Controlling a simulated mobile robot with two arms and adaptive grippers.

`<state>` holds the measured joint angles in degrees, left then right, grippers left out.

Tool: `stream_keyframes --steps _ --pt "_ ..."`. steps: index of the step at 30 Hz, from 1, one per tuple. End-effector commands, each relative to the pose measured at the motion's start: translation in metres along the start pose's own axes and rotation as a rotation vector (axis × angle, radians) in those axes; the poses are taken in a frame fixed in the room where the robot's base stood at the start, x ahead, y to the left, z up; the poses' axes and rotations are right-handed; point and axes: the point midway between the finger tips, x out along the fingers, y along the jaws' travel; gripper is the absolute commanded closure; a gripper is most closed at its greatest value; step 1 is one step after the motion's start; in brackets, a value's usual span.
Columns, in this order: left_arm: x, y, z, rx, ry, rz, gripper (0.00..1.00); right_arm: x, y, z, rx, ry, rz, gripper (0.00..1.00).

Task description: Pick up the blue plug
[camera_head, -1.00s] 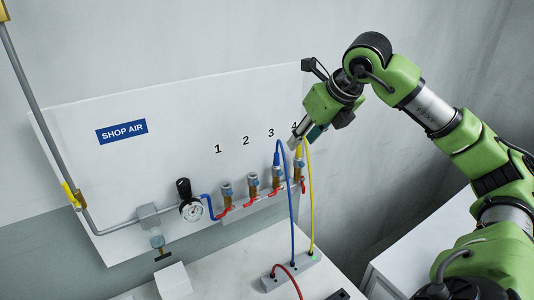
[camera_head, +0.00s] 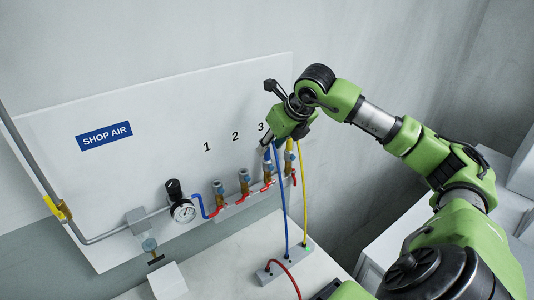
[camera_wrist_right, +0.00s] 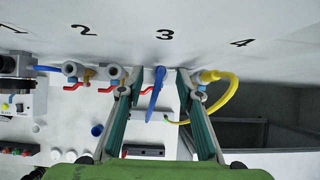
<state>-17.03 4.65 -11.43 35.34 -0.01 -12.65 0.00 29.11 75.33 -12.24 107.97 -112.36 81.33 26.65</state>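The blue plug (camera_wrist_right: 158,78) sits on the outlet at number 3, and its blue hose (camera_head: 283,200) hangs down to a grey strip. In the head view the plug (camera_head: 267,156) is partly hidden by my gripper. My right gripper (camera_wrist_right: 157,88) is open, with one finger on each side of the blue plug in the wrist view. A gap shows between the plug and each finger. In the head view my right gripper (camera_head: 268,143) is just above outlet 3. My left gripper is not in view.
A yellow plug (camera_wrist_right: 208,76) with a yellow hose is close beside the right finger, at number 4. Outlets 1 and 2, with red levers, are to the left along the panel (camera_head: 150,120). A gauge (camera_head: 183,211) stands further left. The grey strip (camera_head: 280,264) lies on the bench below.

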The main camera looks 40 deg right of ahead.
Motion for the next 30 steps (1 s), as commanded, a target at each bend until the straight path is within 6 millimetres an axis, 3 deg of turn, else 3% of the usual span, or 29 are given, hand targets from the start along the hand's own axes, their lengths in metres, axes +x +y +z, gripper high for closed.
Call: stream_keyframes --steps 3,7,16,20,30 --pt "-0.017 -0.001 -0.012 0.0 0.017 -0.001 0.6 0.013 0.0 0.002 0.002 0.004 0.003 0.68" --pt "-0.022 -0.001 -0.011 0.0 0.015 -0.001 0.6 0.031 0.0 0.002 0.002 0.002 0.003 0.68" --pt "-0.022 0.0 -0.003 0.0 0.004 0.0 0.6 0.039 -0.001 0.001 0.0 0.0 0.0 0.68" --pt "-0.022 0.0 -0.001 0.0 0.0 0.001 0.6 0.038 -0.001 0.001 0.0 0.0 0.001 0.99" --pt "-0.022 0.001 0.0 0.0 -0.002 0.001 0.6 0.038 -0.001 0.001 0.0 0.0 0.001 1.0"
